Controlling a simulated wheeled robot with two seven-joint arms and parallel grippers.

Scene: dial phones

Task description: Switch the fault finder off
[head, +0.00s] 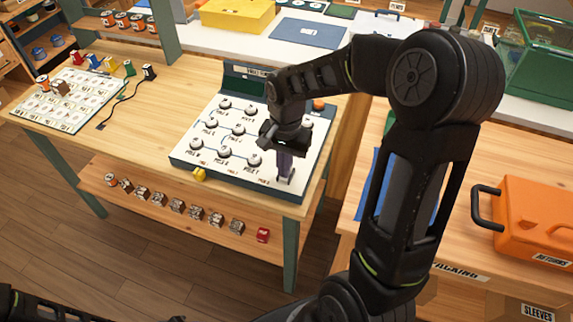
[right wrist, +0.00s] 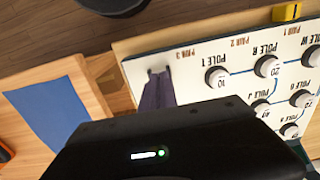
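The fault finder (head: 182,160) is a white sloped panel with a dark edge, several round dials joined by blue lines and a dark green back board (head: 243,82). It also shows in the right wrist view (right wrist: 200,48), with dials labelled POLE and PAIR labels. My right gripper (head: 286,175) points down at its front right corner, right of the dials. Contact cannot be told. An off switch is not clearly visible; my right arm hides part of the panel.
A yellow block (head: 199,175) sits at the panel's front edge. A card with small pictures (head: 62,103) and coloured pegs lies left. A lower shelf holds several small items and a red block (head: 262,235). An orange case (head: 535,222) stands on the right table.

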